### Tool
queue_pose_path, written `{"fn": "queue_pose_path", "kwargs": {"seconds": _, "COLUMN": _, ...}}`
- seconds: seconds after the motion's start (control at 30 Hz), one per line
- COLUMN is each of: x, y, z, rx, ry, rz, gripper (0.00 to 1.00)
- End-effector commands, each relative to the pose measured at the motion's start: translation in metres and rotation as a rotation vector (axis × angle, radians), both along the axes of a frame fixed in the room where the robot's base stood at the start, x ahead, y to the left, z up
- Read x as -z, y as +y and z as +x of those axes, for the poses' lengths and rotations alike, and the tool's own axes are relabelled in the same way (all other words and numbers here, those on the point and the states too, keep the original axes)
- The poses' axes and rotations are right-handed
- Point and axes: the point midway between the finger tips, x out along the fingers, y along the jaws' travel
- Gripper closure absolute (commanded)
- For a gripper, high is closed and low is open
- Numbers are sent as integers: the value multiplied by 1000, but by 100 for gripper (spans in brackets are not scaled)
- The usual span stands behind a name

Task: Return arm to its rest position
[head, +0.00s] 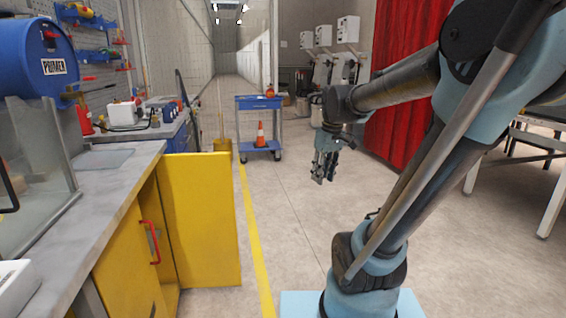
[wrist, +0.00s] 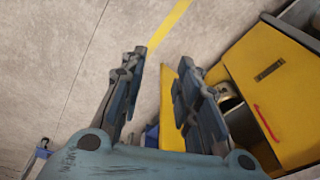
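My gripper (head: 324,167) hangs pointing down over the open floor in the head view, to the right of the yellow floor line. In the wrist view my gripper (wrist: 160,95) shows its two fingers apart, with nothing between them. My arm is bent, rising at the right of the head view and reaching toward the middle. The gripper touches nothing that I can see.
A yellow cabinet door (head: 198,220) stands open under the grey workbench (head: 95,190) at left. A blue cart (head: 260,128) with an orange cone (head: 261,134) stands behind. A red curtain (head: 400,75) and a table (head: 545,140) are at right. The middle floor is clear.

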Motion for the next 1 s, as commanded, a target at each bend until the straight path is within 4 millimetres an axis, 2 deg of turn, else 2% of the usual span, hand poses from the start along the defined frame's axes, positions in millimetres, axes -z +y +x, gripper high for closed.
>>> {"fn": "queue_pose_path", "kwargs": {"seconds": 0.03, "x": 8, "y": -6, "z": -14, "rx": 42, "ry": -4, "rz": -2, "gripper": 70}}
{"fn": "queue_pose_path", "kwargs": {"seconds": 0.2, "x": 36, "y": -24, "z": -54, "rx": 192, "ry": -16, "rz": -10, "gripper": 70}}
{"fn": "queue_pose_path", "kwargs": {"seconds": 0.5, "x": 93, "y": -48, "z": -115, "rx": 447, "ry": -45, "rz": -15, "gripper": 70}}
{"fn": "queue_pose_path", "kwargs": {"seconds": 0.7, "x": 122, "y": -57, "z": -138, "rx": 557, "ry": -59, "rz": -16, "gripper": 70}}
{"fn": "queue_pose_path", "kwargs": {"seconds": 1.0, "x": 130, "y": -59, "z": -143, "rx": 592, "ry": -64, "rz": -15, "gripper": 70}}
